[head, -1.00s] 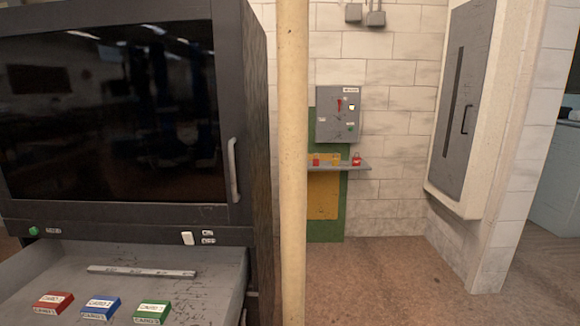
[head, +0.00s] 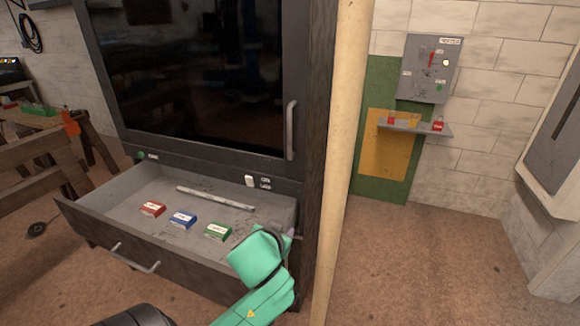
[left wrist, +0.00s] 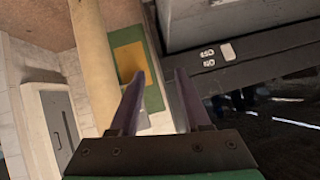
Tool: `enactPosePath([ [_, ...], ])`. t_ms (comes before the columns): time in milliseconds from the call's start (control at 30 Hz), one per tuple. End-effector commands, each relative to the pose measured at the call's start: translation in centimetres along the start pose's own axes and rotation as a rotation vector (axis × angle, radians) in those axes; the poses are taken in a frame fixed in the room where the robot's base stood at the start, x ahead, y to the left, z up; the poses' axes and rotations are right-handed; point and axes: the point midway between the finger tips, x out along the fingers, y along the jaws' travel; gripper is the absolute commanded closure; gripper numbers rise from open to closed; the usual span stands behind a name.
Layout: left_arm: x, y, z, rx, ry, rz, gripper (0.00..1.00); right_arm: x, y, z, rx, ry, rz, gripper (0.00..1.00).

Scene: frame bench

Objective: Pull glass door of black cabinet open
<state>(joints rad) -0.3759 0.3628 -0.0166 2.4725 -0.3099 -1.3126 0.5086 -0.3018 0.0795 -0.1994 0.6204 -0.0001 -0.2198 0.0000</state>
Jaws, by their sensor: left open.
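The black cabinet (head: 322,120) stands at left centre in the head view. Its dark glass door (head: 190,75) looks shut, with a grey vertical bar handle (head: 291,130) near the door's right edge. My left gripper (head: 291,236) is at the drawer's right end, below the handle and apart from it. Its teal wrist hides most of it in the head view. In the left wrist view its two fingers (left wrist: 158,80) are spread with nothing between them, and the handle cannot be made out there. My right gripper is not in view.
The drawer (head: 90,215) below the door stands pulled out, holding red (head: 152,209), blue (head: 183,219) and green (head: 217,232) boxes and a flat bar (head: 215,198). A cream pole (head: 340,150) stands close to the cabinet's right. Floor further right is clear.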

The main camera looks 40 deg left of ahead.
Motion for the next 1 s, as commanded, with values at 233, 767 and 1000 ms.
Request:
enactPosePath([
  [233,-5.5,-4.9,-15.4,-0.219,0.550,-0.110,0.53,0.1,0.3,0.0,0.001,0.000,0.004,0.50],
  [767,2.8,-7.1,-22.4,-0.235,0.583,-0.111,0.53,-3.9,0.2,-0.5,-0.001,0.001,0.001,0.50],
  [1000,5.8,-7.5,-23.8,-0.238,0.582,-0.108,0.53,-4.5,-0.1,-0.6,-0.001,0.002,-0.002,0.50],
])
